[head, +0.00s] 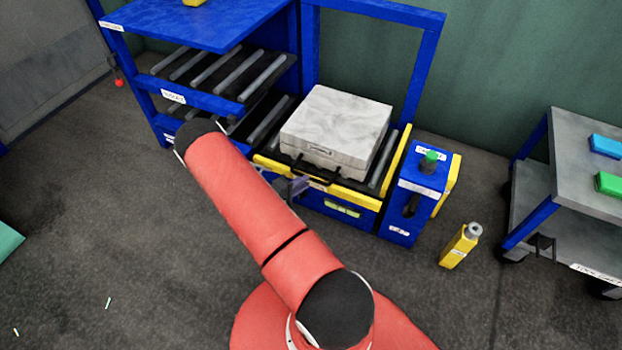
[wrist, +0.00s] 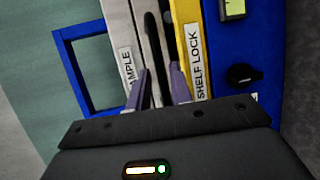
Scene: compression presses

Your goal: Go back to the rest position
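My red arm crosses the middle of the head view. My gripper (head: 297,187) is at the front of the blue press, by the yellow shelf edge, and is partly hidden by my arm. In the wrist view its two purple-grey fingers (wrist: 160,80) stand apart with a gap between them. A black handle (wrist: 154,45) shows just beyond the fingertips. I see no object clamped; whether the fingers touch the handle cannot be told. The light grey sample block (head: 338,120) rests on the press rollers. The wrist view shows its label side (wrist: 127,65) and the yellow shelf lock bar (wrist: 192,50).
The blue control box (head: 410,205) with a green button stands right of the shelf. A grey cart (head: 575,190) with blue and green blocks is at the right. A blue roller rack (head: 200,97) is at the left. Floor at left is mostly clear.

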